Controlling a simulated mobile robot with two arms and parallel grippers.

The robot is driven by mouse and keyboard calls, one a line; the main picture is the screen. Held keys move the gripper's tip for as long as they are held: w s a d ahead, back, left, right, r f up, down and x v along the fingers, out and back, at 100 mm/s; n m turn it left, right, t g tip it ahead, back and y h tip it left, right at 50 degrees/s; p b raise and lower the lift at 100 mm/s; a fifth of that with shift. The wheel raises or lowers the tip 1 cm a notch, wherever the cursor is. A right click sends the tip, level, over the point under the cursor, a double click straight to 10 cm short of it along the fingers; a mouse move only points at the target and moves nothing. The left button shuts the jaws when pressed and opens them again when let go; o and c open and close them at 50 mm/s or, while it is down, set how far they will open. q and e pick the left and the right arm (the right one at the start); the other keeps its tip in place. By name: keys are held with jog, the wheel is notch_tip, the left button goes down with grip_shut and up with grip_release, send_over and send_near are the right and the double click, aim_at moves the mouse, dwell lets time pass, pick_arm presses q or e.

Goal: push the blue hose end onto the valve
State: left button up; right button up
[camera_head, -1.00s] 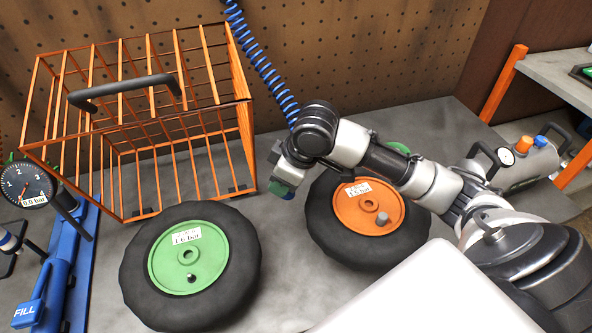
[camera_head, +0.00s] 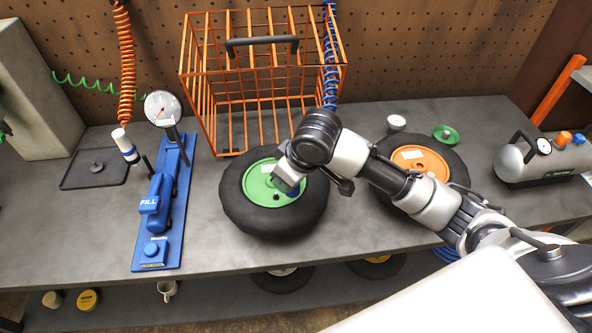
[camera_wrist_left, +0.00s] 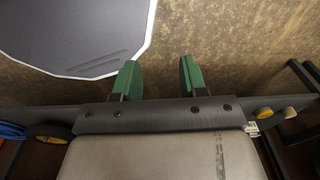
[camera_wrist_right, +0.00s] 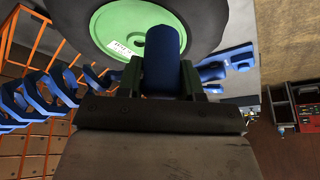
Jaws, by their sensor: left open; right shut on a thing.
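The blue hose end (camera_wrist_right: 162,60) is between the fingers of my right gripper (camera_wrist_right: 160,80), which is shut on it. In the head view the right gripper (camera_head: 289,184) is over the right part of the green-rimmed wheel (camera_head: 256,186), with a bit of the blue hose end (camera_head: 293,192) showing below it. The wheel lies flat on the bench. I cannot clearly make out its valve, nor whether the hose end touches it. The right wrist view shows the green rim (camera_wrist_right: 120,22) beyond the hose end. My left gripper (camera_wrist_left: 159,80) is open and empty, outside the head view.
An orange wire cage (camera_head: 262,90) stands behind the wheel. A blue inflator with gauge (camera_head: 160,215) is to its left. An orange-rimmed wheel (camera_head: 440,165) lies to the right, partly behind my arm, and a grey air tank (camera_head: 535,165) stands further right. The front bench edge is clear.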

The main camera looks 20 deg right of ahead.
jog(key=w+a+n+g+p, duration=0.1)
jog(key=n+p, duration=0.1)
jog(key=n, duration=0.1)
jog(key=w+a+n+g+y+p, duration=0.1)
jog(key=n+p, duration=0.2)
jog(key=n, duration=0.1)
jog(key=w+a+n+g+y+p, duration=0.1)
jog(key=n+p, duration=0.1)
jog(key=n, duration=0.1)
jog(key=shift+f+n+p, duration=0.4)
notch_tip(320, 180, down, 4)
jog(key=b, duration=0.3)
jog(key=shift+r, duration=0.2)
jog(key=shift+p, duration=0.4)
dwell(0.7)
jog(key=shift+f+b, duration=0.45)
jog(key=shift+f, duration=0.2)
dwell(0.4)
jog(key=o, duration=0.7)
